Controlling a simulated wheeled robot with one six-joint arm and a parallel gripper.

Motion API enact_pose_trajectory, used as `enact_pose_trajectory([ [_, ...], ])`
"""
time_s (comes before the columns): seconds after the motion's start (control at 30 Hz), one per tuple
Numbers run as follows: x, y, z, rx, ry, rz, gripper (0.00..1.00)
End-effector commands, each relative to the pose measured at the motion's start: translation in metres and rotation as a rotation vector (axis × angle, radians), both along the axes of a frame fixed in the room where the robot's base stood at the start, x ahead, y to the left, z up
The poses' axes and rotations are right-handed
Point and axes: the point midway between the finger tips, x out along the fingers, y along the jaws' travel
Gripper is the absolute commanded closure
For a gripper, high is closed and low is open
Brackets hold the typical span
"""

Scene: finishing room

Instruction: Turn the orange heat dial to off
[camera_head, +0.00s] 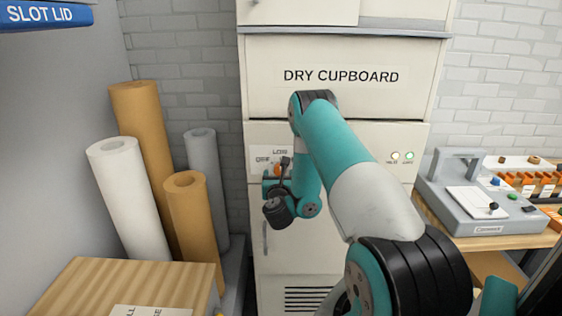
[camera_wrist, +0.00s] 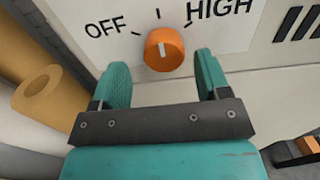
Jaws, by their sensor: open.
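The orange heat dial (camera_wrist: 164,49) sits on a white label plate on the dry cupboard's front, and a bit of it shows in the head view (camera_head: 277,171). Its white pointer line points up toward the middle tick, between OFF on the left and HIGH on the right. The label LOW shows above the dial in the head view. My gripper (camera_wrist: 160,62) is open in front of the panel. One teal finger is left of the dial and the other right of it, with gaps on both sides. Whether the tips reach the dial's depth is unclear.
The dry cupboard (camera_head: 340,105) has two small indicator lights (camera_head: 402,156) right of the dial. Paper rolls (camera_head: 130,190) stand at the left beside a wooden-topped box (camera_head: 130,285). A grey machine (camera_head: 475,200) stands on a bench at the right.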

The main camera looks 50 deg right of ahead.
Motion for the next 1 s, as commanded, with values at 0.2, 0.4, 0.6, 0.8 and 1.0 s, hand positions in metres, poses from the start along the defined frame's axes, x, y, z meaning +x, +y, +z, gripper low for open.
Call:
enact_pose_trajectory([
  [0.2,-0.001,-0.02,0.001,-0.001,0.001,-0.012,0.31],
  [0.4,-0.004,-0.028,-0.001,-0.001,0.002,-0.021,0.31],
  [0.6,-0.006,-0.031,-0.001,-0.001,0.001,-0.025,0.54],
  [0.8,-0.006,-0.03,0.0,-0.001,0.001,-0.026,0.8],
  [1.0,-0.006,-0.03,-0.001,-0.012,0.013,-0.026,0.8],
])
